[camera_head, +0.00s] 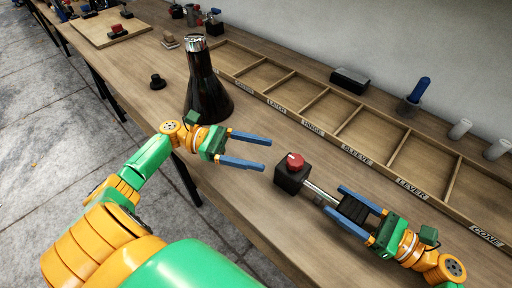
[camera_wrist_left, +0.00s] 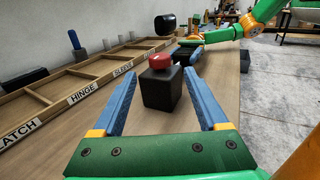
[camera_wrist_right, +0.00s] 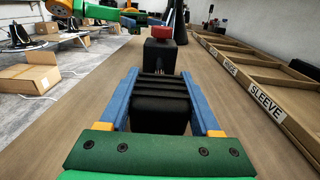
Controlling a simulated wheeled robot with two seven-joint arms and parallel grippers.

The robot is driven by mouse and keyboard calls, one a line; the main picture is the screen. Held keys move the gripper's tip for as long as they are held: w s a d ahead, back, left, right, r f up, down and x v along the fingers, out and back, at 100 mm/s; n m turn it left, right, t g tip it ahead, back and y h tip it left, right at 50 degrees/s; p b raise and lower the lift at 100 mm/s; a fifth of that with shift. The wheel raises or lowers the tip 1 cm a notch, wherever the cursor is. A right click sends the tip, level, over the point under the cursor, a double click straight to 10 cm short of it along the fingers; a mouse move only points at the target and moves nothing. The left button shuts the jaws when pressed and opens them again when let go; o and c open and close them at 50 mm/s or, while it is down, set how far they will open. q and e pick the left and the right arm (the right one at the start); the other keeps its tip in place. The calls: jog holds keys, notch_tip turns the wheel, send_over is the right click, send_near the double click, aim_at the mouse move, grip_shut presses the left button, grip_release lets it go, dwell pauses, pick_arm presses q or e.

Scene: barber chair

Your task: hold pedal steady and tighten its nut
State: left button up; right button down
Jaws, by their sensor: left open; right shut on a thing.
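The pedal has a black ribbed pad (camera_head: 352,211), a metal rod (camera_head: 320,194) and a black block (camera_head: 290,176) at its far end. A red nut (camera_head: 295,160) sits on top of the block. My right gripper (camera_head: 362,205) is shut on the ribbed pad, which fills the space between its fingers in the right wrist view (camera_wrist_right: 162,95). My left gripper (camera_head: 257,150) is open and empty, a little left of the block and apart from it. In the left wrist view the block (camera_wrist_left: 162,88) and red nut (camera_wrist_left: 160,61) appear ahead, between the open fingers.
A labelled wooden tray (camera_head: 330,125) with empty compartments runs along the wall side. A dark cone-shaped thing with a silver top (camera_head: 205,85) stands behind my left gripper. A blue-handled tool (camera_head: 415,95) stands behind the tray.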

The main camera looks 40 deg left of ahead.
grip_release()
